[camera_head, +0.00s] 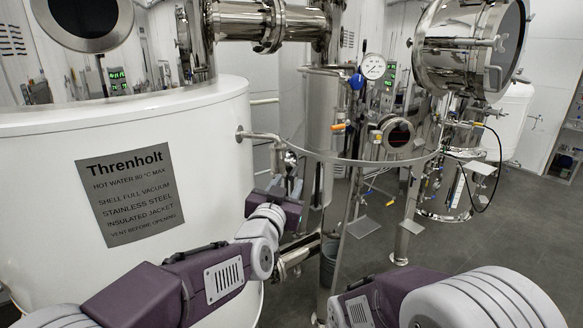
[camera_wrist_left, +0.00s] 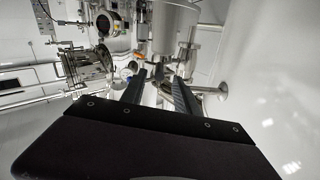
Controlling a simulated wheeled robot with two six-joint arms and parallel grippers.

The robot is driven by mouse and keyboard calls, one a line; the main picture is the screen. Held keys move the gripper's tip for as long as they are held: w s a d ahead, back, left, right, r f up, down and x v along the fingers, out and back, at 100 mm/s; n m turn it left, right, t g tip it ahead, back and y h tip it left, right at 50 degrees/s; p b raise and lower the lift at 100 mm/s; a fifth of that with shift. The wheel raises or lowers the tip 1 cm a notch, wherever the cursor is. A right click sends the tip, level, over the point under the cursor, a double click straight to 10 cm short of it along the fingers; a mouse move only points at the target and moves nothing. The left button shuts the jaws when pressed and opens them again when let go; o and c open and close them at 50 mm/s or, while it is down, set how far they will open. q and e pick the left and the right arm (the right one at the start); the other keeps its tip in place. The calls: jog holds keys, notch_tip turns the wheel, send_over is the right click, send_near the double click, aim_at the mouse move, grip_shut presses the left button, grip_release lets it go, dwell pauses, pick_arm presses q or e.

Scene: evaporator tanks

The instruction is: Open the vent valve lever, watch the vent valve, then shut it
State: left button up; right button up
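A short steel pipe (camera_head: 262,136) comes out of the white Threnholt tank (camera_head: 225,120) and ends in a small steel fitting (camera_head: 290,157), which looks like the vent valve; its lever cannot be told apart. My left gripper (camera_head: 292,178) is just below this fitting and partly hides it. In the left wrist view the two dark fingers of my left gripper (camera_wrist_left: 159,77) stand apart, with small metal parts seen beyond and between the tips. Contact cannot be told. The pipe also shows right of the fingers (camera_wrist_left: 207,90). My right gripper is out of view.
A steel vessel with a pressure gauge (camera_head: 373,67) and an orange-handled valve (camera_head: 340,126) stands behind. The grey floor (camera_head: 480,240) at right is open.

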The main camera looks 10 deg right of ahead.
aim_at(293, 171)
pick_arm(q)
jog(key=p+x, duration=0.2)
jog(key=x, duration=0.3)
jog(key=shift+w+d, duration=0.2)
jog(key=shift+d, duration=0.15)
jog(key=shift+w+a+r+p, duration=0.1)
jog(key=shift+w+a+p, duration=0.05)
jog(key=shift+p, duration=0.15)
jog(key=shift+c, duration=1.2)
jog(key=shift+w, duration=0.1)
grip_shut()
